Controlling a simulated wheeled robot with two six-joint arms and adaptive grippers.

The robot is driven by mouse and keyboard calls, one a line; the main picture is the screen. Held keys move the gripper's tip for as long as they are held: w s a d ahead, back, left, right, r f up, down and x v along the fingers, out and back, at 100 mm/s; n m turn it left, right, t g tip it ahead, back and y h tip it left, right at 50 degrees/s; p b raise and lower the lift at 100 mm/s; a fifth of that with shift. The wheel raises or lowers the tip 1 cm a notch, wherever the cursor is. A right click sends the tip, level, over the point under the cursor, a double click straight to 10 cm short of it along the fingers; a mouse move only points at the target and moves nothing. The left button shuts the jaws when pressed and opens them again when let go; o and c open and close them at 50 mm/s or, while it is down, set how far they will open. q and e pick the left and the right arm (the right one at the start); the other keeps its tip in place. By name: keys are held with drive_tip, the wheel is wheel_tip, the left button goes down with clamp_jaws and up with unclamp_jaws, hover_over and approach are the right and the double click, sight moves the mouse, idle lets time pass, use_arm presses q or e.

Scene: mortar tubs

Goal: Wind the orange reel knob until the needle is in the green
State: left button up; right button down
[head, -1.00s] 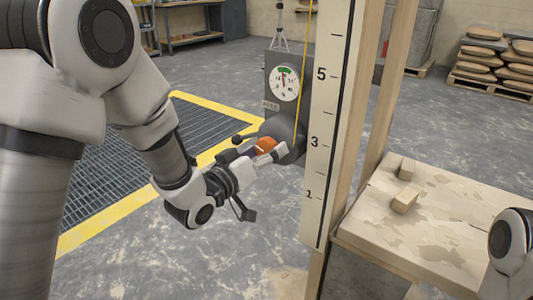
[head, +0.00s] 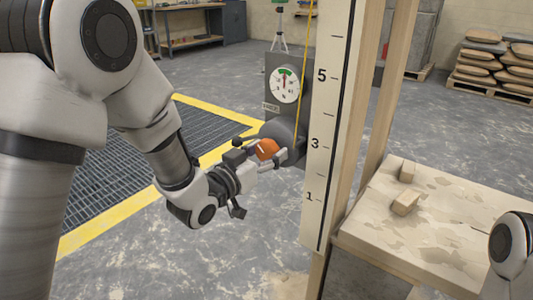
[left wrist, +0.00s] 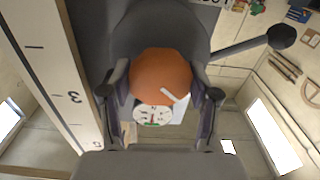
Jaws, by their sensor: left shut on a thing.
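The orange reel knob (head: 267,148) sits on the front of a grey reel drum (head: 282,131). My left gripper (head: 268,158) is shut on the knob, and in the left wrist view its fingers lie on both sides of the orange knob (left wrist: 160,74). A white pointer mark shows on the knob there. The round dial (head: 285,86) is above the reel, with a green band at its top. Its thin needle points up, towards the green, but its exact tip is too small to tell. The dial appears upside down in the left wrist view (left wrist: 153,115). My right gripper is out of view.
A tall white scale board (head: 327,130) on a wooden post stands just right of the reel. A lever with a black ball (left wrist: 281,38) sticks out beside the knob. A wooden bench (head: 430,215) with small wood blocks is at the right.

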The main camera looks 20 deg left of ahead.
use_arm(q)
drive_tip(key=o, duration=1.2)
drive_tip(key=v, duration=0.7)
drive_tip(key=shift+s, duration=0.15)
